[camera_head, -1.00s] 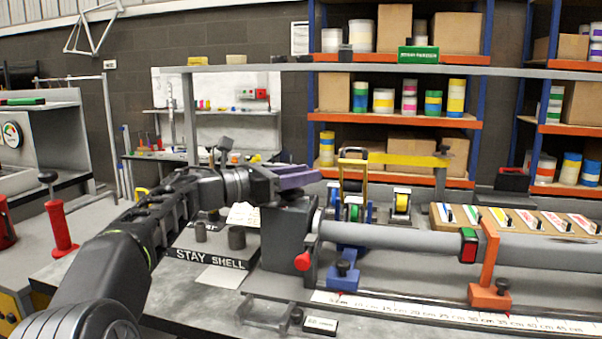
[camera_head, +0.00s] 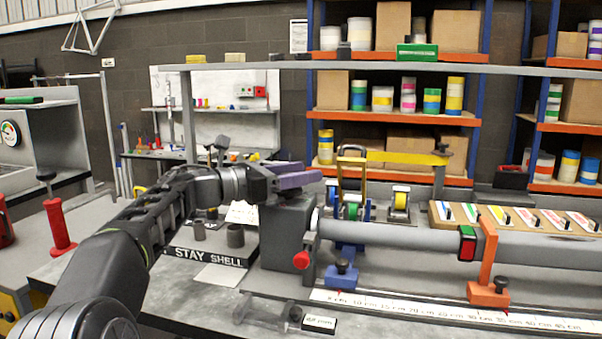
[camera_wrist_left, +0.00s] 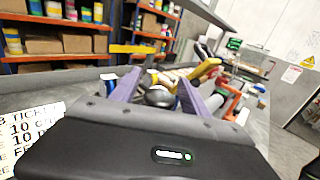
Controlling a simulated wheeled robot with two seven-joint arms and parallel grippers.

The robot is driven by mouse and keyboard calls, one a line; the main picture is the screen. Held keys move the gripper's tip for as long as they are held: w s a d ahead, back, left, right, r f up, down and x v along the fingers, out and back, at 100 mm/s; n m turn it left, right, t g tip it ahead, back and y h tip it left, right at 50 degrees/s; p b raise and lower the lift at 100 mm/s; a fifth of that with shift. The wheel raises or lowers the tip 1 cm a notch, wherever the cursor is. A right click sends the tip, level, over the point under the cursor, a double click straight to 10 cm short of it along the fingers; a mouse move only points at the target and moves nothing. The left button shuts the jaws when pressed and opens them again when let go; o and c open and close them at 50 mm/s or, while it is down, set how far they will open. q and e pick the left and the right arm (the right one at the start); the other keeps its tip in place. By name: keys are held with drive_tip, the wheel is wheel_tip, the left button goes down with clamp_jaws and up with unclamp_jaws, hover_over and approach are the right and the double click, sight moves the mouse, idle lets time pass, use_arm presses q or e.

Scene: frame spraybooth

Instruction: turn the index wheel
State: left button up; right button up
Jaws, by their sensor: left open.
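My left gripper (camera_head: 302,174) is open above the grey headstock block (camera_head: 285,235) at the left end of the long grey tube (camera_head: 400,236). Its two purple fingers also show in the left wrist view (camera_wrist_left: 157,90). A dark grey rounded part (camera_wrist_left: 160,97) shows between and beyond the fingers there; I cannot tell whether it is the index wheel or whether the fingers touch it. A red knob (camera_head: 302,260) is on the headstock's front. No clearly readable index wheel shows in the head view; the gripper may hide it. My right gripper is not in view.
A blue clamp (camera_head: 342,272) and an orange clamp (camera_head: 489,270) stand under the tube, behind a white scale strip (camera_head: 420,308). A "STAY SHELL" tray (camera_head: 210,257) is at the left. A red-handled tool (camera_head: 58,225) stands further left.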

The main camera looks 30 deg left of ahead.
use_arm(q)
drive_tip(key=v, duration=0.7)
drive_tip(key=shift+s+a, duration=0.15)
drive_tip(key=shift+s, duration=0.1)
